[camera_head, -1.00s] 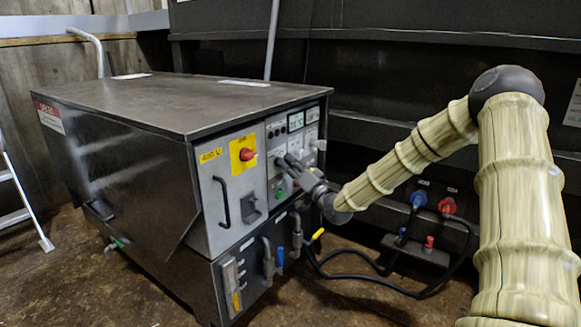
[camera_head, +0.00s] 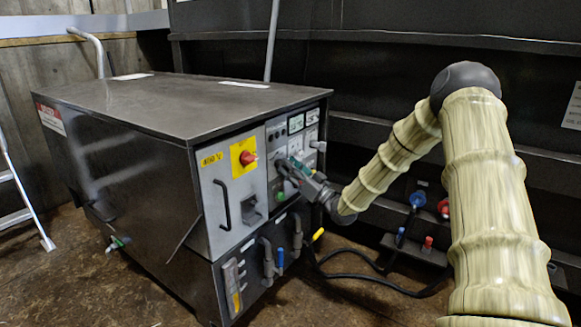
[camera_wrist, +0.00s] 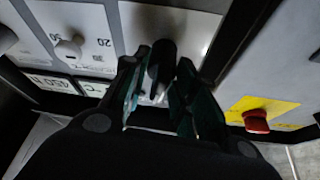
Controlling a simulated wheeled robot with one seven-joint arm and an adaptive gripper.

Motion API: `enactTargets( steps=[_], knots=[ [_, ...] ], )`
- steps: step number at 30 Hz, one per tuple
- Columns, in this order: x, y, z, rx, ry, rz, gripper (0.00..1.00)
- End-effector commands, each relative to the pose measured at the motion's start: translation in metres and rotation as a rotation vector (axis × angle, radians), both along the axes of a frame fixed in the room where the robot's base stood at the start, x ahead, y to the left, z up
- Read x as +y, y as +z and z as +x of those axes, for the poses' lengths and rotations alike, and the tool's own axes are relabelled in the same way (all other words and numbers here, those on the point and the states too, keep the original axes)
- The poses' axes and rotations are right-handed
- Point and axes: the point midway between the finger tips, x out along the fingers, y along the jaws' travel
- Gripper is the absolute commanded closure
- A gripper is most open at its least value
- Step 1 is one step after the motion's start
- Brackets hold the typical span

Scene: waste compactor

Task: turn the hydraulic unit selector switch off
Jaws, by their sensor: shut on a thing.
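The hydraulic unit (camera_head: 150,110) is a dark metal cabinet with a light grey control panel on its front. My gripper (camera_head: 289,170) is at the right part of this panel and hides the controls behind it. In the wrist view, a black selector switch knob (camera_wrist: 162,58) sits on a light plate between the two fingers of my gripper (camera_wrist: 160,85). The fingers are shut on the knob, one on each side. The switch's markings are too dark and covered to read. In the head view the knob itself is hidden.
A red rotary knob (camera_head: 248,158) on a yellow plate is left of my gripper; it also shows in the wrist view (camera_wrist: 256,120). A black handle (camera_head: 222,204) is below it. Blue (camera_head: 418,199) and red (camera_head: 443,207) plugs and cables are at the right.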

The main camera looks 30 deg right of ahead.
Motion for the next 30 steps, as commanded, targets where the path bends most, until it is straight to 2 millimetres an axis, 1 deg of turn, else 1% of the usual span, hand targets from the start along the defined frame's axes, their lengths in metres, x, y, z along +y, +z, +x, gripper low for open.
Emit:
enactTargets(
  steps=[6, 12, 27, 28, 30],
  knots=[
    [-0.0013, -0.0009, -0.0003, -0.042, -0.002, -0.107, 0.96],
    [-0.0016, -0.0019, -0.0006, -0.062, -0.002, -0.158, 0.96],
    [-0.0019, -0.0022, -0.0007, -0.069, -0.002, -0.173, 0.96],
    [-0.0019, -0.0021, -0.0008, -0.069, -0.002, -0.173, 0.67],
    [-0.0016, -0.0019, -0.0005, -0.069, -0.002, -0.173, 0.67]
  ],
)
